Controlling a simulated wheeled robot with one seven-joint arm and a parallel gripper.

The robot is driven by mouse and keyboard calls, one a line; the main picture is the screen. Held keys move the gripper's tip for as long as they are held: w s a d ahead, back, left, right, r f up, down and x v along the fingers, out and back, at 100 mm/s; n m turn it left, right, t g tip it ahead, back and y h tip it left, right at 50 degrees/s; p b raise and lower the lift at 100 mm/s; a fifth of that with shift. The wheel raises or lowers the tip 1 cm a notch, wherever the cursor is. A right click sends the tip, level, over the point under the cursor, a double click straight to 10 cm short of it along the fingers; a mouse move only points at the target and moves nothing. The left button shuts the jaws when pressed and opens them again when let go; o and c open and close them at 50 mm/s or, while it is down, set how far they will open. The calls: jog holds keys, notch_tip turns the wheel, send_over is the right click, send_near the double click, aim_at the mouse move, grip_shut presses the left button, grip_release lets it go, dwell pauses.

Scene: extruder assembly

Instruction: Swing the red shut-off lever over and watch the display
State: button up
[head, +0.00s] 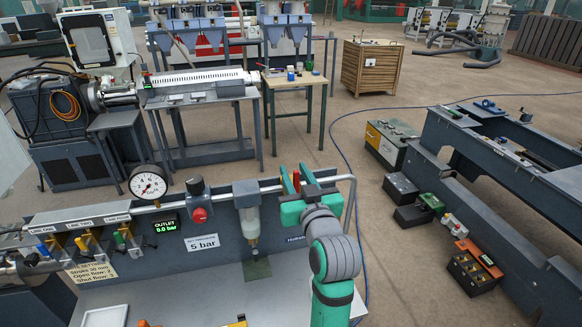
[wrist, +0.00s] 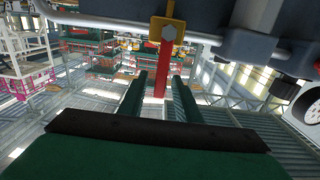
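The red shut-off lever (head: 296,181) stands up from the pipe at the panel's right end. In the wrist view the red lever (wrist: 166,62) hangs from a yellow bracket with a bolt. My gripper (head: 296,174) has its two green fingers on either side of the lever. In the wrist view my gripper (wrist: 161,78) shows a gap between each fingertip and the lever; the fingers are not closed on it. The outlet display (head: 166,224) reads 0.0 bar in green. The round gauge (head: 148,184) beside it has a dark needle.
A sign (head: 203,242) says 5 bar. Coloured small levers (head: 100,241) sit at left. A grey frame (head: 480,180) stands right, beyond open floor.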

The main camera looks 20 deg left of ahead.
jog(key=shift+x, duration=1.55)
